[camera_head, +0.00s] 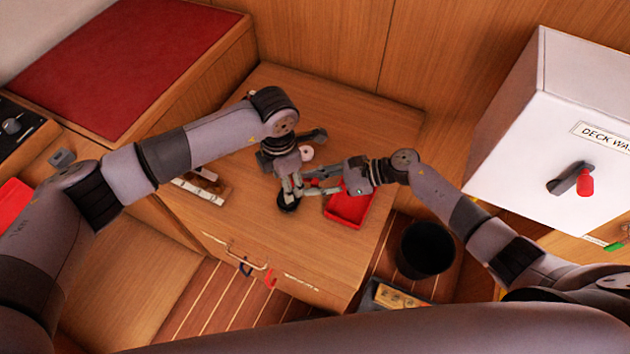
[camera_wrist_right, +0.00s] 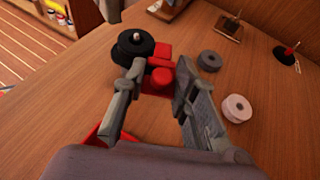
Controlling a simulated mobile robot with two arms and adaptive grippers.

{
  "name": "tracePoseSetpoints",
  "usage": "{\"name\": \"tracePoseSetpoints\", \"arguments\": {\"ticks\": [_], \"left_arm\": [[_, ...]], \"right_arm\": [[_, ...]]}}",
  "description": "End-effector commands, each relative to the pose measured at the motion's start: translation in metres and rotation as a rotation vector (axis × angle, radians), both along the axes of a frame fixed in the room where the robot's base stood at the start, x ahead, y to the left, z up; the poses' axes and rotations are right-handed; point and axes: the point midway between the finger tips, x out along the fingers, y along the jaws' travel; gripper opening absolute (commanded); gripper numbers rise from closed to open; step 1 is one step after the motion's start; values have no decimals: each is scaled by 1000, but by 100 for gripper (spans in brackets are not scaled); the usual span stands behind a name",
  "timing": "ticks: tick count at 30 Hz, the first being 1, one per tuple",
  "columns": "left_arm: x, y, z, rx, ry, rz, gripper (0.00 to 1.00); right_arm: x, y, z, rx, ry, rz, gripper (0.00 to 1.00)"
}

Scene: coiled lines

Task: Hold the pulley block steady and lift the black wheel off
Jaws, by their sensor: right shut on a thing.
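The red pulley block (camera_wrist_right: 161,77) stands on the wooden top, between the fingers of my right gripper (camera_wrist_right: 158,85), which is shut on it. In the head view, my right gripper (camera_head: 314,185) reaches in from the right and mostly hides the block. The black wheel (camera_wrist_right: 128,50) sits at the block's far left side in the wrist view, with a pale metal pin at its middle. It also shows in the head view (camera_head: 288,204). My left gripper (camera_head: 291,187) points down just above the wheel; its grip is unclear.
A red tray (camera_head: 349,208) lies close to my right gripper. A dark grey ring (camera_wrist_right: 209,61) and a pale ring (camera_wrist_right: 237,108) lie beside the block. A spindle stand (camera_wrist_right: 286,53) is farther off. A black bin (camera_head: 425,249) stands below the counter's right edge.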

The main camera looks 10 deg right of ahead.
Motion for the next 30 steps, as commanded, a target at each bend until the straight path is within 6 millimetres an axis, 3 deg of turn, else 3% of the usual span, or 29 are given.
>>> {"name": "tracePoseSetpoints", "arguments": {"ticks": [6, 12, 24, 30], "left_arm": [[0, 0, -32, 2, 1, 1, 50], [0, 0, -49, 2, 1, 2, 50], [0, 0, -55, 0, 0, 1, 50], [0, 0, -54, 0, 0, 1, 37]], "right_arm": [[-3, 0, -4, -5, 4, 4, 0], [-3, 0, -4, -6, 4, 4, 0], [-3, -1, -4, -6, 4, 3, 0], [-3, -1, -4, -6, 4, 3, 0]]}}
